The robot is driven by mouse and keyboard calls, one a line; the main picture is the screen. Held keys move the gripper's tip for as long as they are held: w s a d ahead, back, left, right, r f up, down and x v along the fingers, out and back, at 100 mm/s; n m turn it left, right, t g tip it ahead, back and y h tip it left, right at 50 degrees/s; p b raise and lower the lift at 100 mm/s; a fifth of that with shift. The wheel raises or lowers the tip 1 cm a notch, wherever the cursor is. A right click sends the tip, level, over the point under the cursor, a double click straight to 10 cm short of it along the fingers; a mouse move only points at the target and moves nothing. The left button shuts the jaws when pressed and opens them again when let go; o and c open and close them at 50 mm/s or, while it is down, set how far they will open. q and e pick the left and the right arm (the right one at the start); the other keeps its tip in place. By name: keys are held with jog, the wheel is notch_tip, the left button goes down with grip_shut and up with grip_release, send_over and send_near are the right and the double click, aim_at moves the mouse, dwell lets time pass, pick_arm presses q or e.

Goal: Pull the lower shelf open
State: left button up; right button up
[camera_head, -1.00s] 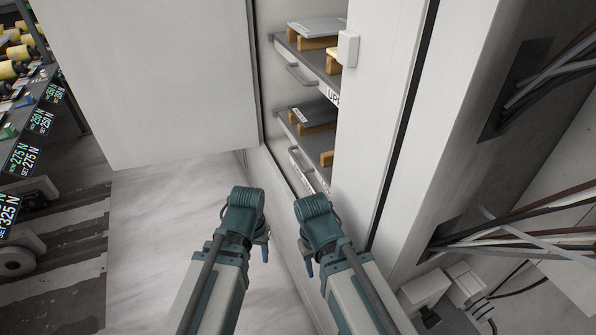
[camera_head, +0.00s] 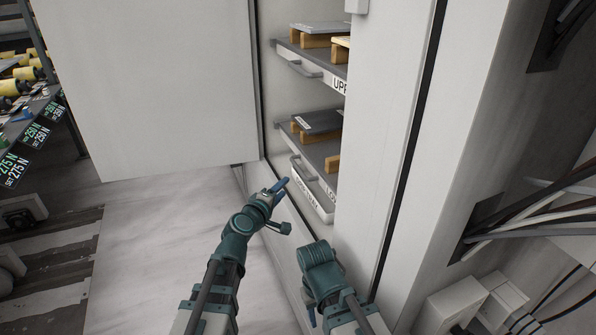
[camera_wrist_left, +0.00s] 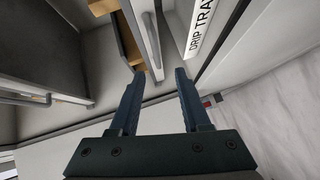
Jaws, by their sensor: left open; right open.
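The lower shelf (camera_head: 318,150) is a dark board with a grey plate and wooden blocks on it, inside the cabinet. Its pale front carries a bar handle (camera_head: 302,169) and a label partly cut off by the cabinet wall. A white drip tray (camera_head: 320,207) sits just below. My left gripper (camera_head: 279,187) is open and empty, just left of the tray and the lower shelf's front. In the left wrist view its open fingers (camera_wrist_left: 158,88) point toward a pale bar and the drip tray label. My right gripper (camera_head: 311,316) hangs low by the cabinet, mostly hidden.
The upper shelf (camera_head: 312,57) with its own handle is above. A big pale door panel (camera_head: 150,80) stands open at left. The cabinet's right wall (camera_head: 375,130) hides the shelves' right ends. Cables (camera_head: 530,215) hang at right. Pale floor (camera_head: 165,240) is clear.

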aim_at(297, 169)
pick_arm(q)
jog(key=shift+n, duration=0.4)
jog(key=x, duration=0.4)
jog(key=b+x, duration=0.1)
jog(key=x, duration=0.4)
jog(key=r+b+x, duration=0.1)
jog(key=x, duration=0.4)
jog(key=shift+w+a, duration=0.2)
jog(key=shift+a, duration=0.05)
grip_shut()
dwell(0.7)
